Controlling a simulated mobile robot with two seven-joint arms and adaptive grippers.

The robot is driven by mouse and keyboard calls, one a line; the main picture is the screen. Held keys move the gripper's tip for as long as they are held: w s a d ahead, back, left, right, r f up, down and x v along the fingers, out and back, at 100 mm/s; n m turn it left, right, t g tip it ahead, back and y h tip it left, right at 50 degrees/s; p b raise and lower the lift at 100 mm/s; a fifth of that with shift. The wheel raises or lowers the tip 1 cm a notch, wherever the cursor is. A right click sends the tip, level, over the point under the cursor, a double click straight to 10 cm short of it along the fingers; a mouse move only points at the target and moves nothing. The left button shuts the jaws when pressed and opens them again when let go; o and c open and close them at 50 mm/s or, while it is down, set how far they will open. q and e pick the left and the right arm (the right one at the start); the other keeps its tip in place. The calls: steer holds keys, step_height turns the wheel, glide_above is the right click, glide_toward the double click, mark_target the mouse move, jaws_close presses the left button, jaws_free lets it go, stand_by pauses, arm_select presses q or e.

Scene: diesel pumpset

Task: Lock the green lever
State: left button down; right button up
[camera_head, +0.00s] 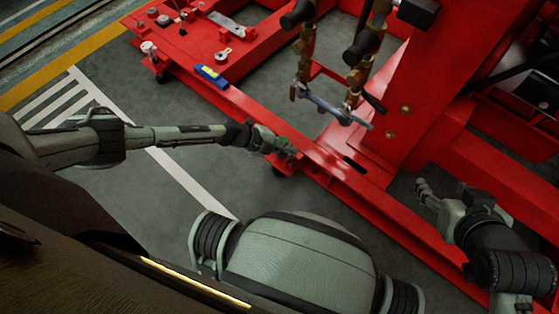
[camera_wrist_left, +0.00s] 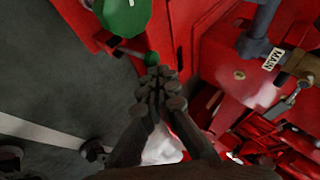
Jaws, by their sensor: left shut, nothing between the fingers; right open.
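In the left wrist view, a small green ball knob (camera_wrist_left: 151,59) sits on the end of a short dark rod (camera_wrist_left: 130,52). A larger green round part (camera_wrist_left: 124,12) is just above it at the top edge. My left gripper (camera_wrist_left: 157,78) is shut and empty, its fingertips right below the green knob; I cannot tell if they touch it. In the head view my left gripper (camera_head: 288,151) is at the near side of the red base frame, and the green lever cannot be made out there. My right gripper (camera_head: 422,187) is open at the right, away from the lever.
The red base frame (camera_head: 245,105) runs diagonally across the head view. A blue and yellow level (camera_head: 211,75) lies on it. Brass valves and pipes (camera_head: 303,70) stand over it. A "MAIN" label (camera_wrist_left: 272,60) shows in the left wrist view. Grey floor (camera_head: 125,95) is clear at left.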

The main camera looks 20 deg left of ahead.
arm_select(q)
steer(key=shift+r, duration=0.15)
steer(key=shift+r+p, duration=0.65)
steer(key=shift+p, duration=0.2)
